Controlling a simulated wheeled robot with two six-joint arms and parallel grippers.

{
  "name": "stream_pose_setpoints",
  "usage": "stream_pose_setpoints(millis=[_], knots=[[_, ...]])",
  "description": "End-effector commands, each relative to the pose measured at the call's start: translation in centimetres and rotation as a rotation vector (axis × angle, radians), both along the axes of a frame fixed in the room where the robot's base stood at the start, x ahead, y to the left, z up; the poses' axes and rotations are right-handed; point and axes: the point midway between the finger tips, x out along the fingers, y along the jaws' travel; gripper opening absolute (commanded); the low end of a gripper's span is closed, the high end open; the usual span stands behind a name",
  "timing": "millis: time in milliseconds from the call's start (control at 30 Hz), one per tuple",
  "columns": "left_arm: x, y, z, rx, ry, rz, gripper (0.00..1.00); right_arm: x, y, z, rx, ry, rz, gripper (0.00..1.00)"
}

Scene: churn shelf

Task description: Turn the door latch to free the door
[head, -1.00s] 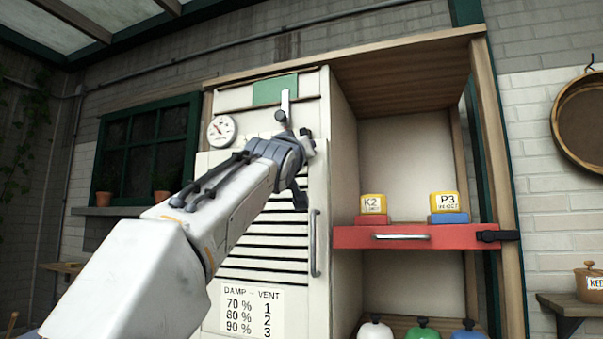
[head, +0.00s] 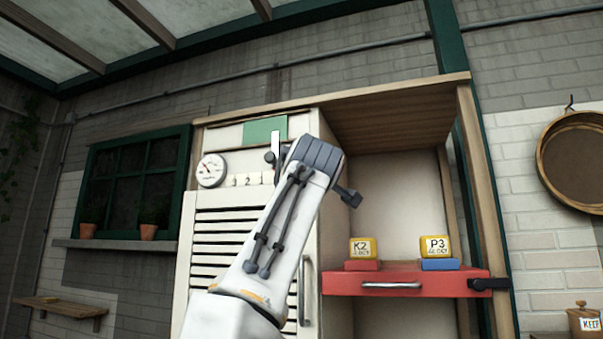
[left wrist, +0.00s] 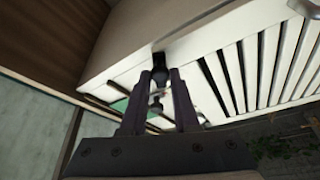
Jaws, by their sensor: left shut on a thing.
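The louvred white door (head: 195,215) of the tall cabinet is shut. A light grey upright latch (head: 275,146) shows near its top, under a green panel. My left gripper (head: 287,155) is up against the door top there, and my own wrist hides its fingertips and part of the latch. In the left wrist view the fingers (left wrist: 160,76) are closed around a dark piece of the latch (left wrist: 160,62), with a small grey knob (left wrist: 157,99) between them. My right gripper is not in view.
A vertical door handle (head: 304,290) is below my forearm. To the right, a red drawer (head: 405,273) with a dark catch (head: 488,284) juts out, carrying yellow blocks K2 (head: 362,248) and P3 (head: 435,247). A dial gauge (head: 211,170) is left of the latch.

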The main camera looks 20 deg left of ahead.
Motion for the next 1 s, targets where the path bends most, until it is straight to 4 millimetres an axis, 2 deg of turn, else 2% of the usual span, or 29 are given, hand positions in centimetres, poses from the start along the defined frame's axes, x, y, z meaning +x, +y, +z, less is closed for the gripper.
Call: stream_pose_setpoints(millis=[33, 400, 700, 1000], knots=[[0.0, -0.3, 1.0, -0.043, 0.000, -0.004, 0.00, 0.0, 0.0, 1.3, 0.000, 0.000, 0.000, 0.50], [-0.1, -0.6, 2.4, -0.337, 0.008, -0.002, 0.00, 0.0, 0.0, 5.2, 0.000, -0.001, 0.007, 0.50], [-0.1, -0.6, 2.8, -0.465, 0.011, -0.001, 0.00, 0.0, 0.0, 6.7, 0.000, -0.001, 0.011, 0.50], [-0.1, -0.6, 2.8, -0.501, 0.012, 0.001, 0.00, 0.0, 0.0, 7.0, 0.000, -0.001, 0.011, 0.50]])
